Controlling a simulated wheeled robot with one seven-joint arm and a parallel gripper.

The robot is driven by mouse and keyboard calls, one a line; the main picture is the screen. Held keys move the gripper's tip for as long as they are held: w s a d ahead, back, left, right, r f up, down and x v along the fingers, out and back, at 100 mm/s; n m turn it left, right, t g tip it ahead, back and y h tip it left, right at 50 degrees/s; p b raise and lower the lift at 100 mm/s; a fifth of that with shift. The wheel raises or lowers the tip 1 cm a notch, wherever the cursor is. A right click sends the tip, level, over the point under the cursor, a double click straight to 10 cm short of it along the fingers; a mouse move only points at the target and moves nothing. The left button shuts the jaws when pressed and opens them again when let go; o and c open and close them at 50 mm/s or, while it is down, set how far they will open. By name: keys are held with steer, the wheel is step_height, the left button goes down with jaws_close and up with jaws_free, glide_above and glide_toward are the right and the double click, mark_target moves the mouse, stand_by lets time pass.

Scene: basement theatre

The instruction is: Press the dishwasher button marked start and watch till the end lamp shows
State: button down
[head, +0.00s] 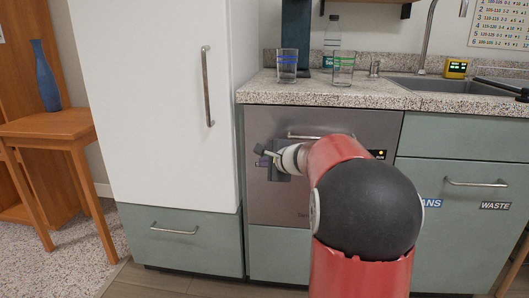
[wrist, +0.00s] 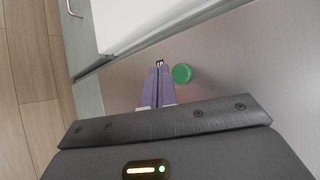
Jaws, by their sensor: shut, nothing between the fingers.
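The dishwasher (head: 340,122) has a brushed steel front under the counter, with a bar handle (head: 320,137). My gripper (head: 262,152) is in front of its upper left part; my arm hides much of the front. In the wrist view my gripper (wrist: 159,68) has its purple fingers together, empty, pointing at the steel panel. A round green button (wrist: 182,73) is just right of the fingertips. A small dark mark with pale lettering, partly hidden, shows at the tips. I cannot tell whether the tips touch the panel. A small dark lamp panel (head: 378,154) shows a lit yellow dot; its lettering is unclear.
A white fridge (head: 150,90) stands left of the dishwasher. On the counter (head: 290,94) stand two glasses and a clear bottle (head: 332,40), with a sink (head: 440,84) to the right. A wooden stool (head: 45,130) holds a blue vase (head: 46,76).

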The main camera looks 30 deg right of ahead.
steer(key=shift+w+d, duration=0.5)
steer(key=shift+w, duration=0.25)
stand_by(1.6)
steer(key=shift+w+d, duration=0.2)
steer(key=shift+w, duration=0.15)
steer(key=shift+w+d, duration=0.25)
steer(key=shift+w, duration=0.1)
stand_by(0.7)
steer(key=shift+s+f, duration=0.1)
steer(key=shift+s, duration=0.05)
steer(key=shift+s+a+b, duration=0.45)
steer(key=shift+s, duration=0.15)
